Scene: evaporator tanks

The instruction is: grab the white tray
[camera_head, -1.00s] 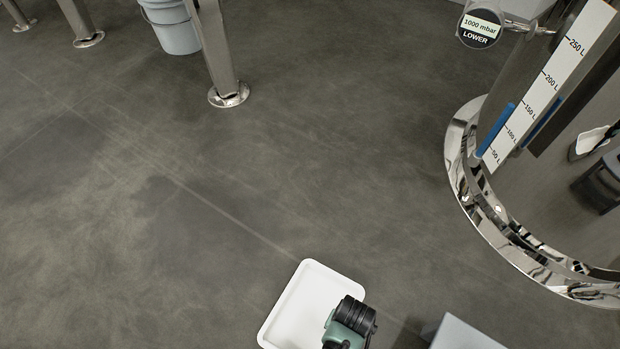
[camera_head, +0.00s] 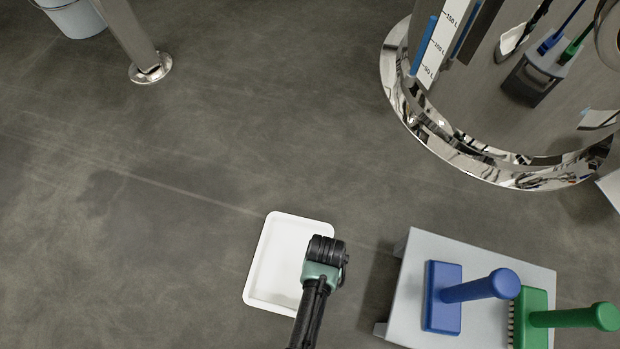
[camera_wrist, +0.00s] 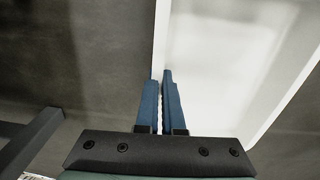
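The white tray (camera_head: 278,262) is a shallow rectangle with rounded corners, low over or on the grey floor in the head view; I cannot tell whether it touches the floor. My gripper's black and green body covers its right side there, hiding the fingers. In the wrist view, the blue fingers of my gripper (camera_wrist: 160,98) are close together, one on each side of the white tray's rim (camera_wrist: 160,35), with only a thin gap between them. The tray's inside lies to the right there, the floor to the left.
A grey stand (camera_head: 405,290) just right of the tray carries a blue brush (camera_head: 443,300) and a green brush (camera_head: 535,318). A tank with a shiny ring base (camera_head: 470,160) stands behind it. A metal leg (camera_head: 130,40) and a bucket (camera_head: 75,17) are far left. The left floor is clear.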

